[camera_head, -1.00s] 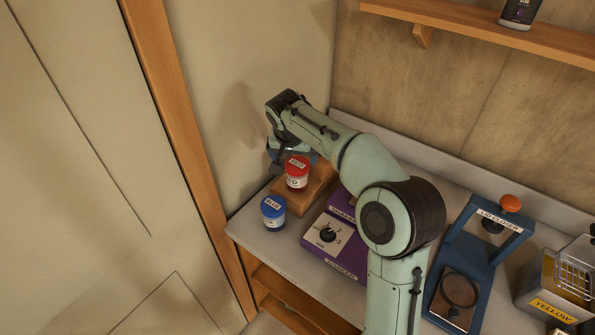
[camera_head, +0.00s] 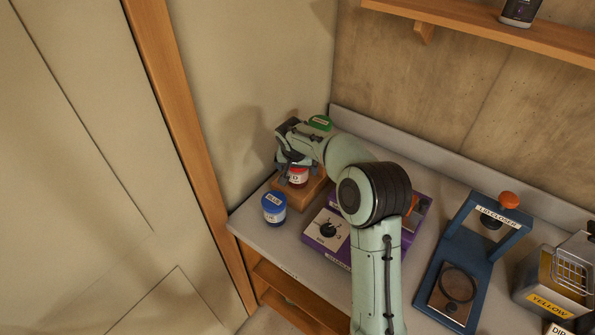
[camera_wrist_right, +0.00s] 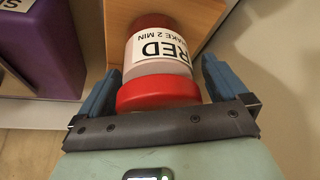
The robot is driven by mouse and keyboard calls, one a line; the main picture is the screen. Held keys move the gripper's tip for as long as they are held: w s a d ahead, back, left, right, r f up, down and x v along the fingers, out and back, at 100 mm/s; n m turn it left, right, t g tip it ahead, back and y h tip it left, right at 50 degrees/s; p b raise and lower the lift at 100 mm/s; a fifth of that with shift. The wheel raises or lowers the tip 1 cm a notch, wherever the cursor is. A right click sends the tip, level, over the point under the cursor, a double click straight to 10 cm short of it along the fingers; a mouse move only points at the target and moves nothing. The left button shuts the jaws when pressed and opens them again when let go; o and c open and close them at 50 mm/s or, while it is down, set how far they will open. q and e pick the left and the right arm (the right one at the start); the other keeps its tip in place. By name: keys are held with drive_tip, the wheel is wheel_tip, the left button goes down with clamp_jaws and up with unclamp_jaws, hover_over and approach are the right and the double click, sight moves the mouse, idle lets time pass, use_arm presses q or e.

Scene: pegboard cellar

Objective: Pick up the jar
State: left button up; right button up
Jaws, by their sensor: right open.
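The red-lidded jar labelled RED (camera_head: 298,178) stands on a wooden block (camera_head: 292,196) at the back left of the bench. It also shows in the right wrist view, with its red lid (camera_wrist_right: 158,93) nearest my palm and its white label (camera_wrist_right: 160,48) beyond. My right gripper (camera_head: 297,168) is above the jar with its fingers down at either side. In the right wrist view my right gripper (camera_wrist_right: 160,66) is open, with a blue finger on each side of the jar and gaps between. My left gripper is not seen.
A blue-lidded jar (camera_head: 274,208) stands left in front of the block. A green-lidded jar (camera_head: 320,122) is behind my arm. A purple shaker (camera_head: 325,233) stands right of the block, a blue lid closer (camera_head: 462,262) further right. The wall is close on the left.

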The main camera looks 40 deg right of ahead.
drive_tip(key=shift+s, duration=0.2)
drive_tip(key=shift+c, duration=0.9)
drive_tip(key=shift+w, duration=0.1)
drive_tip(key=c, duration=1)
drive_tip(key=shift+r, duration=0.1)
